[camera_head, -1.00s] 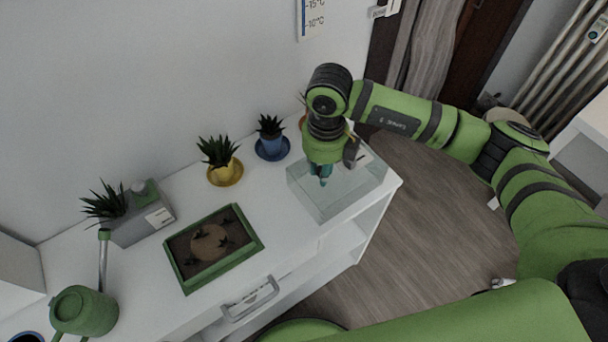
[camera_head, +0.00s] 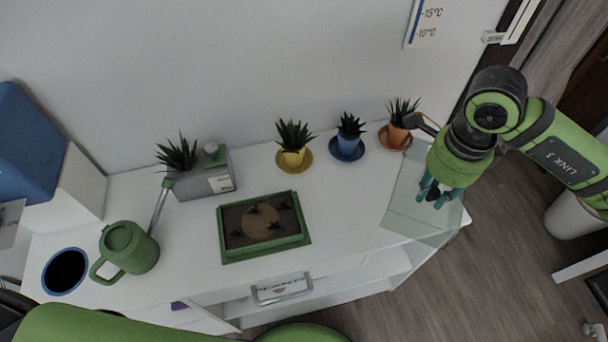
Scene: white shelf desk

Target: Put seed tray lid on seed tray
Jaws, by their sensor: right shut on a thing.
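The seed tray (camera_head: 307,240) is a green rectangular tray with dark soil and small plants, standing on the white desk near its front edge. The seed tray lid (camera_head: 399,212) is a clear, see-through box at the right end of the desk. My right gripper (camera_head: 436,196) points down at the lid and is shut on it. Whether the lid touches the desk is hard to tell through the clear walls. My left gripper is not in view.
Potted plants in yellow (camera_head: 292,158), blue (camera_head: 347,146) and orange (camera_head: 398,136) pots stand along the wall. A grey planter (camera_head: 205,182), a green watering can (camera_head: 128,248) and a blue-rimmed pot (camera_head: 64,271) stand left. Desk between tray and lid is clear.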

